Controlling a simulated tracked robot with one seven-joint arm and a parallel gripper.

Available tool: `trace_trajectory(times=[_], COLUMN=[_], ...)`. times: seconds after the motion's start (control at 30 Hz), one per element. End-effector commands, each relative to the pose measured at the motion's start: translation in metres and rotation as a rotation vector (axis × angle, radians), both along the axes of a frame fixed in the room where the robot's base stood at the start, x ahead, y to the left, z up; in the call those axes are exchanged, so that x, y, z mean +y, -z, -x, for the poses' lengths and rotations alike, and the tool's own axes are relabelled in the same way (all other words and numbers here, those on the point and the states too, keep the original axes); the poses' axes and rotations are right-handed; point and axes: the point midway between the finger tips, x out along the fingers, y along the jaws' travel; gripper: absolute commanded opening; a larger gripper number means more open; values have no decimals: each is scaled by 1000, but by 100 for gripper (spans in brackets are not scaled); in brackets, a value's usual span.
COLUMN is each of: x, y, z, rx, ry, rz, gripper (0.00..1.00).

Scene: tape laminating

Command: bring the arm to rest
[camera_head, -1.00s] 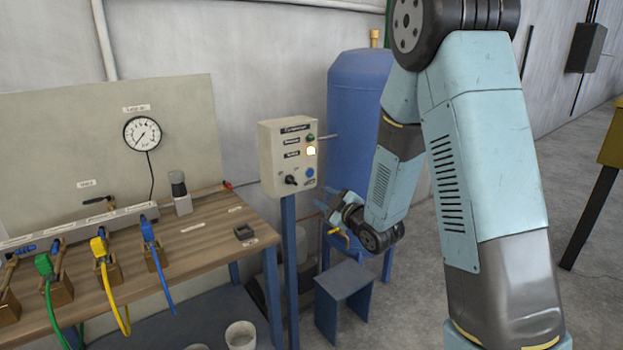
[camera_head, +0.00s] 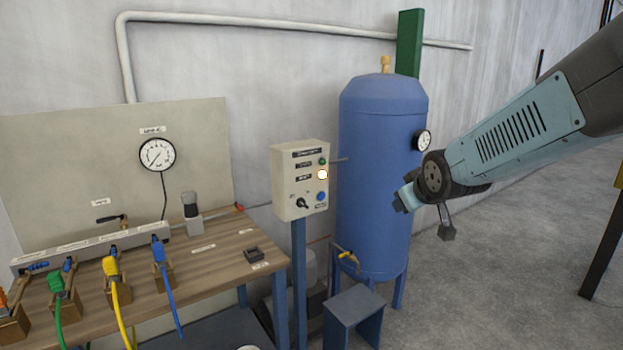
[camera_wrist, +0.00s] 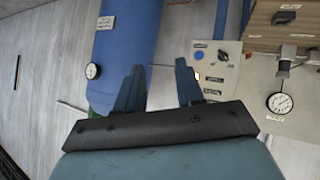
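My gripper (camera_head: 403,200) is at the right of the head view, in front of the blue tank's right side, with the arm coming in from the upper right. In the wrist view my gripper (camera_wrist: 160,72) has its two fingers apart, with nothing between them. The blue tank (camera_head: 375,170) stands upright behind the gripper and also shows in the wrist view (camera_wrist: 128,40). I cannot judge the distance between gripper and tank.
A control box (camera_head: 301,180) with a lit lamp stands on a blue post left of the tank. A workbench (camera_head: 215,247) with coloured hoses and a gauge (camera_head: 157,154) is at the left. A low blue stool (camera_head: 352,308) stands in front of the tank. Floor at the right (camera_head: 500,260) looks clear.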

Motion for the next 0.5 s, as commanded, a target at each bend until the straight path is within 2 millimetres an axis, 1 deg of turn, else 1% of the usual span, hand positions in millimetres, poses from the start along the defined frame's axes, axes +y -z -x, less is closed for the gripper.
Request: trace_trajectory(times=[0.03,0.23,0.37,0.4,0.5], x=[-5,-18,-22,-22,-22], y=[-7,-21,-27,-28,-31], z=[15,76,120,134,165], rx=[25,159,247,273,333], ry=[31,153,227,249,295], rz=[-18,-97,-149,-165,-199], gripper=[37,37,37,37,37])
